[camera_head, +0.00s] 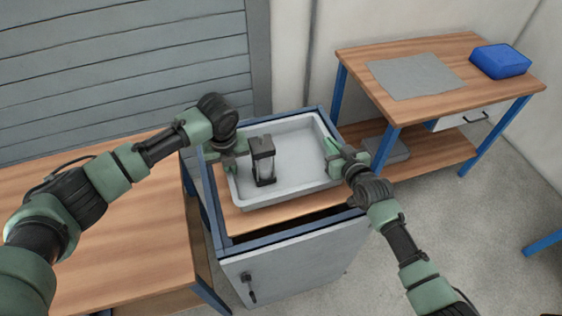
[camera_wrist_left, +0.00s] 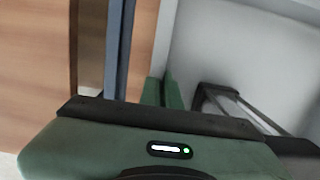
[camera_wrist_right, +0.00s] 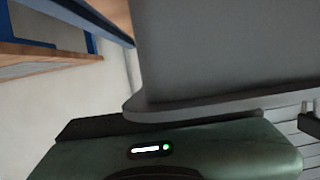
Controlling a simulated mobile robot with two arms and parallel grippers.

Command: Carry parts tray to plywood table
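The parts tray (camera_head: 287,135) is a light grey, shallow rectangular bin on top of a blue-framed cabinet. A dark part with a clear body (camera_head: 263,166) stands in its left half. My left gripper (camera_head: 232,158) is at the tray's left wall. In the left wrist view its green fingers (camera_wrist_left: 163,92) are close together, with the tray's wall between them. My right gripper (camera_head: 333,158) is at the right wall, a green finger reaching over the rim. In the right wrist view the grey tray (camera_wrist_right: 220,50) fills the picture and hides those fingers. The plywood table could be either wooden-topped table in view.
A wooden-topped table (camera_head: 130,230) stands left of the cabinet (camera_head: 290,270). A blue-legged table (camera_head: 440,95) at the back right carries a grey mat (camera_head: 415,76) and a blue box (camera_head: 500,61). Bare floor lies to the right. A slatted wall stands behind.

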